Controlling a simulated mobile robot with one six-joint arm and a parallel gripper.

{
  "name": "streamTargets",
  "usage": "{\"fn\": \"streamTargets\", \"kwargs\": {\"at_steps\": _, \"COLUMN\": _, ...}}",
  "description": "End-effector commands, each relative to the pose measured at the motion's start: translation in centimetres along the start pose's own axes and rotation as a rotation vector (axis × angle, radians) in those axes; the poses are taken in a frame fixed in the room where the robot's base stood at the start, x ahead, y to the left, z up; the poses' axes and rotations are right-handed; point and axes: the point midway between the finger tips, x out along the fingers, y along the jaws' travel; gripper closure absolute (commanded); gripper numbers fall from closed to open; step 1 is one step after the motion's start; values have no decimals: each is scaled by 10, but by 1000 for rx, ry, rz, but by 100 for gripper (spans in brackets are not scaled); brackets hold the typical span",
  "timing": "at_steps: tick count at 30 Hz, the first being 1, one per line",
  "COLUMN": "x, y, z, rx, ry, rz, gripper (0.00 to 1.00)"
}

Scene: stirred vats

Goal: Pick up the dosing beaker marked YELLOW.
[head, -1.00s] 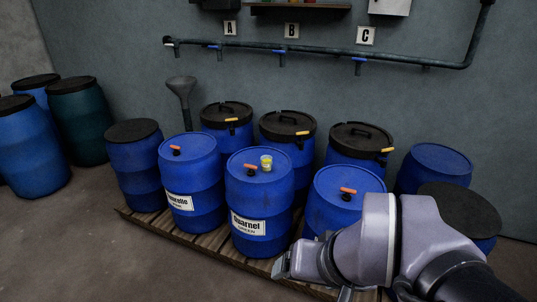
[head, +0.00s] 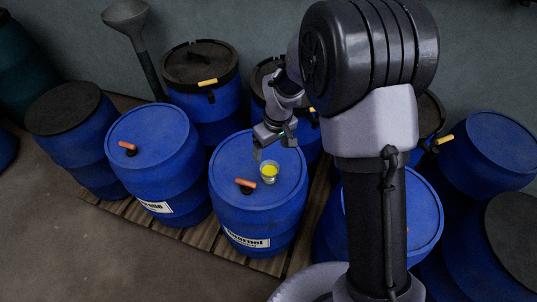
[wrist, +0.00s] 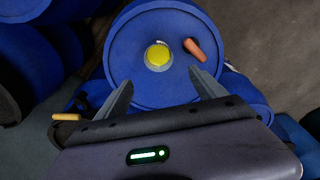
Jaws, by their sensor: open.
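The dosing beaker (head: 269,173) is a small clear cup with yellow contents, upright on the lid of a blue barrel (head: 232,205) labelled Quarnel. No marking on the beaker is legible. In the wrist view the beaker (wrist: 157,56) shows from above, just beyond my fingertips and roughly between their lines. My gripper (head: 271,148) is open and empty, above the lid and just behind the beaker in the head view. Its two fingers (wrist: 160,80) are spread in the wrist view and do not touch the beaker.
An orange-handled tap (head: 245,185) stands on the same lid, close beside the beaker; it is right of it in the wrist view (wrist: 195,50). Other blue barrels (head: 155,170) crowd around on a wooden pallet (head: 190,232).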

Motion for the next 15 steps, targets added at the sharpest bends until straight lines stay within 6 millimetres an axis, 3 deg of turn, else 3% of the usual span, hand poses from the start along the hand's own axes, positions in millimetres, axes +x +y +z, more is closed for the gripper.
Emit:
{"fn": "streamTargets", "kwargs": {"at_steps": 1, "x": 22, "y": -1, "z": 2, "rx": 1, "ry": -4, "rz": -2, "gripper": 20}}
{"fn": "streamTargets", "kwargs": {"at_steps": 6, "x": 73, "y": 0, "z": 3, "rx": 3, "ry": -4, "rz": -2, "gripper": 20}}
{"fn": "streamTargets", "kwargs": {"at_steps": 9, "x": 93, "y": 0, "z": 2, "rx": 2, "ry": -3, "rz": -1, "gripper": 20}}
{"fn": "streamTargets", "kwargs": {"at_steps": 15, "x": 110, "y": 1, "z": 2, "rx": 3, "ry": -1, "rz": 0, "gripper": 20}}
